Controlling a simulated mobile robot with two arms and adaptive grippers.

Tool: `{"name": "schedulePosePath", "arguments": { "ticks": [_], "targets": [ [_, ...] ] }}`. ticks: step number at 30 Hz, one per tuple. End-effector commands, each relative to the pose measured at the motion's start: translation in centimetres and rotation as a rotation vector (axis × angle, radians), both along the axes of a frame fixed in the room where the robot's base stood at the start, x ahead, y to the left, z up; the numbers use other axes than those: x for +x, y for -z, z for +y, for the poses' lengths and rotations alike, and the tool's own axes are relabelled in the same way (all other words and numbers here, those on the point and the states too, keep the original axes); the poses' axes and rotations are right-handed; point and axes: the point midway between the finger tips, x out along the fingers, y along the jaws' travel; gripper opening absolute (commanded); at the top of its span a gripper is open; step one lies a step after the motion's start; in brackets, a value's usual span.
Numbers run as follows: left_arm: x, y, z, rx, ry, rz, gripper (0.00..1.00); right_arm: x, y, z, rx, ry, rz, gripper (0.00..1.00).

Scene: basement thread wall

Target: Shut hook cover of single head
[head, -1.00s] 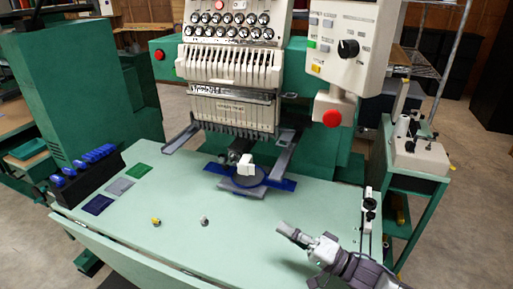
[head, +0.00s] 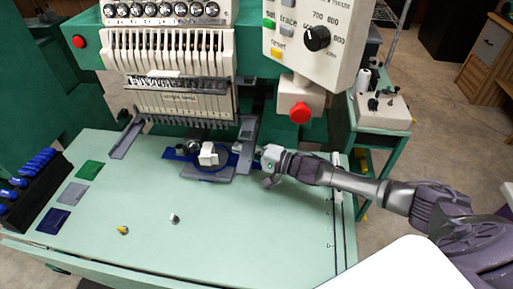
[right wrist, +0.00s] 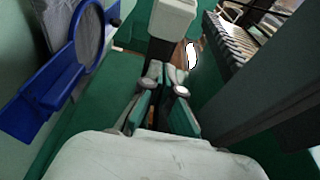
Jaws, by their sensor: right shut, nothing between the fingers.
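The single head embroidery machine (head: 170,70) stands behind the pale green table. A small white block (head: 208,155), which may be the hook cover, is at the blue hoop (head: 183,154) below the needle row; whether it is open or shut I cannot tell. My right gripper (head: 268,168) is just right of the hoop, shut and empty, above the table. In the right wrist view its fingers (right wrist: 165,90) are together, with a pale block (right wrist: 173,14) beyond them and the blue hoop (right wrist: 88,35) to the left. My left gripper is out of view.
A grey bracket arm (head: 248,145) hangs close beside my right gripper. The control panel (head: 315,40) with a red button (head: 300,112) is above. Two small bobbin-like pieces lie on the table (head: 250,225); its front middle is otherwise clear.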

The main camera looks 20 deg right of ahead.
Motion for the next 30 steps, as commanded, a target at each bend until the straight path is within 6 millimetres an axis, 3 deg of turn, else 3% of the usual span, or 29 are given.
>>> {"name": "schedulePosePath", "arguments": {
  "ticks": [5,15,30],
  "targets": [
    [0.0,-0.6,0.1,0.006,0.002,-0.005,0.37,2.5,-0.3,2.4,0.003,-0.002,-0.003,0.00],
    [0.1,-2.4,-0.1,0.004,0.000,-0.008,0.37,-1.1,-0.3,3.6,0.004,-0.001,-0.003,0.00],
    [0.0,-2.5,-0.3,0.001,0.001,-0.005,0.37,-1.1,-0.1,4.3,0.001,0.003,0.000,0.00]
  ]
}}
